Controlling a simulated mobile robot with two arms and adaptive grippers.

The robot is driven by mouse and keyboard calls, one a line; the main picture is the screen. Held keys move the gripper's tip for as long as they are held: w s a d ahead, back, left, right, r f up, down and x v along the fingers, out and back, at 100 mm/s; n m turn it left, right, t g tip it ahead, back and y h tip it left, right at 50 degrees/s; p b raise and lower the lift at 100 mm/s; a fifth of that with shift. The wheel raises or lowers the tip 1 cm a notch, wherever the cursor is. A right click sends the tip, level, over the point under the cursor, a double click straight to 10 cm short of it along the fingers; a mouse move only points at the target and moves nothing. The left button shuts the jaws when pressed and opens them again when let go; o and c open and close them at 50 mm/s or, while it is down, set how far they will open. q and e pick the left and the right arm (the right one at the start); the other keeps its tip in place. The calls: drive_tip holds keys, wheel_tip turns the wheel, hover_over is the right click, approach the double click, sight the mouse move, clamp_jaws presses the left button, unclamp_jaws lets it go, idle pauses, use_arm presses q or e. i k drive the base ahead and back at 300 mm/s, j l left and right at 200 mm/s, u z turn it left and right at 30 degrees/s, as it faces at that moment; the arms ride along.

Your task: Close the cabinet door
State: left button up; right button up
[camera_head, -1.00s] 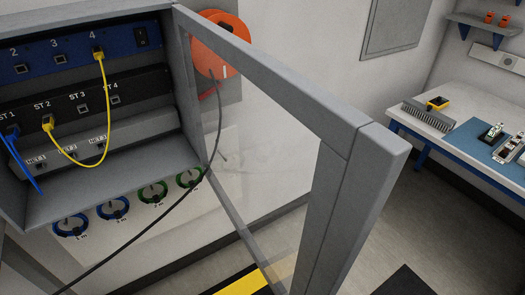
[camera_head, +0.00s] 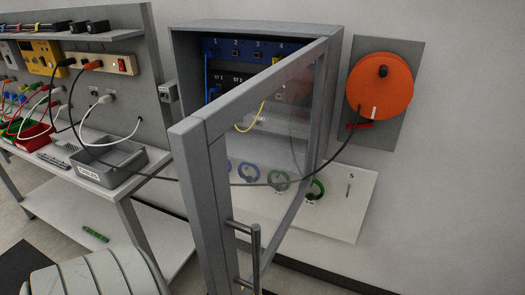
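The grey wall cabinet (camera_head: 186,42) is on the wall in the upper middle. Its door (camera_head: 207,207), a grey frame around a clear pane, stands wide open. It is hinged at the cabinet's right side and swings out toward me. A metal bar handle (camera_head: 255,254) is on the door's free edge near the bottom of the picture. Inside the cabinet are a blue numbered panel (camera_head: 225,48) and a yellow cable (camera_head: 251,122), partly seen through the pane.
A workbench (camera_head: 62,190) with a grey cable bin (camera_head: 125,170) stands at left. An orange reel (camera_head: 380,85) hangs right of the cabinet. Its dark cable (camera_head: 337,157) runs left past the door to the bench. Coiled cables hang on a white board (camera_head: 345,215) below.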

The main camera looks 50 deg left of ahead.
sight(198, 142)
drive_tip(key=u, duration=1.25)
